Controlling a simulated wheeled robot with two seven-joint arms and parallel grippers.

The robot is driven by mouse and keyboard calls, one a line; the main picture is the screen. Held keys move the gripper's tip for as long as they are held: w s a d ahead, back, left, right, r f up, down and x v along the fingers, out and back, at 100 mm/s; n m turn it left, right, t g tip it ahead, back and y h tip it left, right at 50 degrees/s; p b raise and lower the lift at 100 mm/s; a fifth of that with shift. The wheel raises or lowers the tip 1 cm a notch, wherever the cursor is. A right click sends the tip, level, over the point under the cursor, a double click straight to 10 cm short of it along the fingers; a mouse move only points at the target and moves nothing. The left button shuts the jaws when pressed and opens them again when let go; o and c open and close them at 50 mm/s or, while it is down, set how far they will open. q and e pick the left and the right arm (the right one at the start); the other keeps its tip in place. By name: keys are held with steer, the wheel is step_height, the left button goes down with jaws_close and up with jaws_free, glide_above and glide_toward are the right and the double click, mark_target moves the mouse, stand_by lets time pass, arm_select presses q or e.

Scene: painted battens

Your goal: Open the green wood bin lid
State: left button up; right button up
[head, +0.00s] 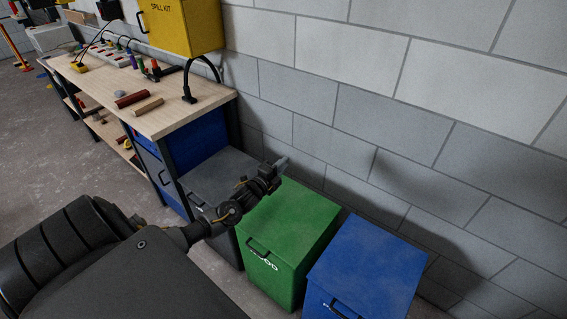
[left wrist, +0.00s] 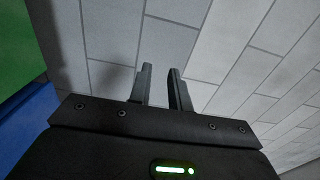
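The green wood bin (head: 295,218) stands on the floor against the block wall, between a grey bin and a blue bin. Its lid looks shut and flat. A dark handle (head: 258,247) sits at its front edge, above white lettering partly hidden by the handle. My left gripper (head: 281,164) is above the back left of the green bin, near the wall, apart from the handle. In the left wrist view my left gripper (left wrist: 161,88) has its fingers apart with nothing between them. A green surface (left wrist: 18,48) shows at that view's left edge. My right gripper is not in view.
The blue bin (head: 370,262) stands to the right, the grey bin (head: 218,176) to the left. A wooden workbench (head: 165,112) with tools is farther left, below a yellow spill kit box (head: 185,28). The block wall (head: 400,130) closes off the back.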

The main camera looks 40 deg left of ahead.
arm_select(q)
steer(key=shift+w, duration=0.3)
jaws_close()
steer(key=shift+c, duration=1.9)
jaws_free()
steer(key=o, duration=0.4)
